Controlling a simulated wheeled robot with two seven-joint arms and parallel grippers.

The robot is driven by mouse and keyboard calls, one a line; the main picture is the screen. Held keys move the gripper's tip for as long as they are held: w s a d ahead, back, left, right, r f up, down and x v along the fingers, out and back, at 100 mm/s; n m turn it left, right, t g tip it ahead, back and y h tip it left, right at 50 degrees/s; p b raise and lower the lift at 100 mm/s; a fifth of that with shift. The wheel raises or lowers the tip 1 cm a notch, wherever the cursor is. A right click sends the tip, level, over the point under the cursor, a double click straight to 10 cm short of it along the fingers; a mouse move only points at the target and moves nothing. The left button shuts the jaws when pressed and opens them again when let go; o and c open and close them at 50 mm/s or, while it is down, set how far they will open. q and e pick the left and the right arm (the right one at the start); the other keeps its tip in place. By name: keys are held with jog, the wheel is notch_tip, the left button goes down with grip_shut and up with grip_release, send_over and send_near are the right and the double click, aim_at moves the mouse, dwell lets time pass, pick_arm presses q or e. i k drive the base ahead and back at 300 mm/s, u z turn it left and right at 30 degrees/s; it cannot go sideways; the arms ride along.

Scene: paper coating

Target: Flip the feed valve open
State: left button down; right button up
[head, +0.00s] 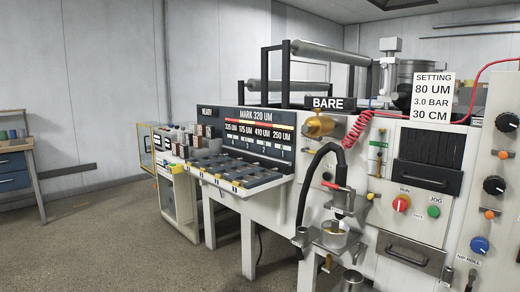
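A small red lever (336,186) sits where a thick black hose (308,172) passes a grey metal fitting (346,200) on the front of the cream machine. It looks like the handle of the feed valve, but no label on it can be read. The lever lies close to level, tilted slightly. Below it a metal cup (334,235) with tan contents stands on a bracket. Neither of my grippers shows in the head view.
Red RUN (401,203) and green JOG (434,211) buttons lie right of the lever. A coiled red hose (356,130) and a brass-coloured part (318,126) are above it. A sample tray (240,176) juts out at left. The floor in front is clear.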

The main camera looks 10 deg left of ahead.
aim_at(304, 150)
jog(key=u, duration=0.3)
jog(key=i, duration=1.05)
jog(key=z, duration=0.75)
jog(key=i, duration=0.7)
jog(key=z, duration=0.55)
